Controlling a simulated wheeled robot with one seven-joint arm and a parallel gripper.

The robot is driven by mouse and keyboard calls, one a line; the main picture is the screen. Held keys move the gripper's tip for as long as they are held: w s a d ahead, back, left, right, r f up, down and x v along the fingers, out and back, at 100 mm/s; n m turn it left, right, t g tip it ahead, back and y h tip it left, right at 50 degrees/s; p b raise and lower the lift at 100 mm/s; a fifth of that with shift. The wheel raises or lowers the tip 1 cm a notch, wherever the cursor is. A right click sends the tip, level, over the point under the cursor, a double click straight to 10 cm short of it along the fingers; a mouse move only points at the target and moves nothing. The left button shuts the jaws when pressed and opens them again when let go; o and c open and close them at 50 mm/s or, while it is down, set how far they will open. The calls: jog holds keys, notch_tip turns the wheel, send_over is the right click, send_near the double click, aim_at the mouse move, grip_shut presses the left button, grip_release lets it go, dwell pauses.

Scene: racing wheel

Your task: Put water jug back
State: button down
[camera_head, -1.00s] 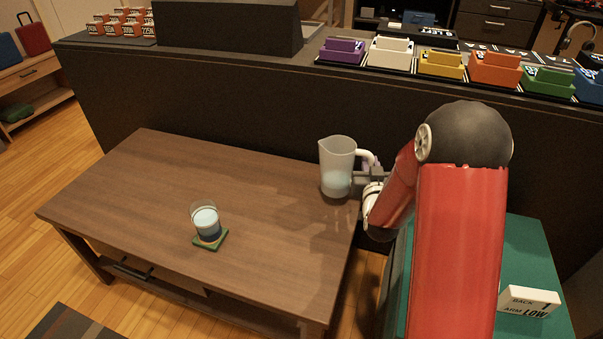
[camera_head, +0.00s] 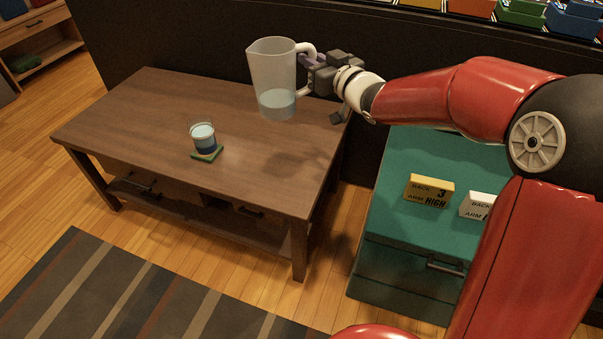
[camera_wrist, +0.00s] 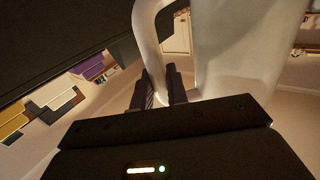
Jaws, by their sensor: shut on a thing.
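The water jug (camera_head: 272,72) is a clear, frosted pitcher with a white handle and some pale blue water in the bottom. It is upright over the back right of the wooden coffee table (camera_head: 150,110); a shadow on the tabletop lies to its right, and I cannot tell for sure whether its base touches the table. My gripper (camera_head: 310,75) is shut on the jug's handle from the right. In the wrist view, the fingers (camera_wrist: 164,88) close on the white handle (camera_wrist: 147,40), with the jug's body (camera_wrist: 235,50) to the right.
A green cabinet (camera_head: 390,235) with a yellow block (camera_head: 429,190) and a white block (camera_head: 477,205) stands to the right. A dark wall is behind. The table's left part is clear.

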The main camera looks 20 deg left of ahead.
notch_tip(320, 180, down, 20)
jog(key=b, duration=0.1)
jog(key=shift+a+r+b, duration=0.15)
jog(key=shift+b, duration=0.25)
jog(key=shift+f+b, duration=0.2)
jog(key=shift+b, duration=0.1)
jog(key=c, duration=1.4)
grip_release()
jog(key=shift+r, duration=0.1)
